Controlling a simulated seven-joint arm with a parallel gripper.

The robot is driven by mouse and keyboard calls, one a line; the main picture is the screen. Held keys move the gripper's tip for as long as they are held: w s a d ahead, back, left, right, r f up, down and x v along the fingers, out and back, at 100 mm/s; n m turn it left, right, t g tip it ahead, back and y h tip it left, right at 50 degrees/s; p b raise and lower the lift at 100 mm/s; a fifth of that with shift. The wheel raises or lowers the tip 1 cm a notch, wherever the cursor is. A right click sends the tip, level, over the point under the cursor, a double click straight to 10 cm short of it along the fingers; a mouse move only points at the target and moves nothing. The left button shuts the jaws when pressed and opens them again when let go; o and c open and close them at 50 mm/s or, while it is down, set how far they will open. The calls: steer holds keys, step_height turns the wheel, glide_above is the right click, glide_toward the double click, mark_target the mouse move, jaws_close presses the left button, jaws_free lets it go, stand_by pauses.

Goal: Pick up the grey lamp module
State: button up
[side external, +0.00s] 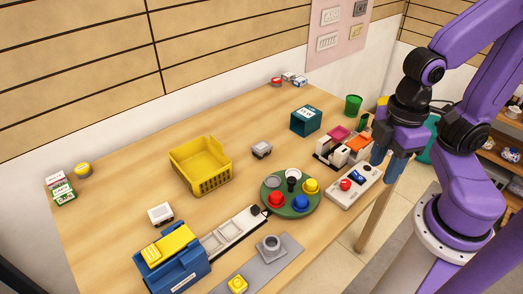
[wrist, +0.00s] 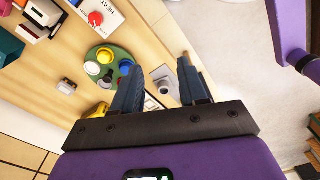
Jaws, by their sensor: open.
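The green round tray (side external: 291,211) stands on the table and holds several coloured round modules. A grey round piece (side external: 273,182) sits at its left rim, near red, blue, yellow and white ones. Another grey round piece (side external: 271,243) stands on a grey mat at the front; it also shows in the wrist view (wrist: 162,79). I cannot tell for certain which one is the grey lamp module. My gripper (side external: 385,166) is open and empty, in the air near the table's right edge, apart from the tray. Its two fingers (wrist: 160,62) show spread in the wrist view.
A white control box (side external: 352,195) with a red knob lies between tray and gripper. A yellow basket (side external: 200,181), a blue bin (side external: 185,273) and a teal box (side external: 306,121) stand around. A small grey box (side external: 262,149) is behind the tray.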

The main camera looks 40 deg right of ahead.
steer(key=shift+o, duration=0.3)
steer(key=o, duration=0.9)
steer(key=shift+c, duration=0.2)
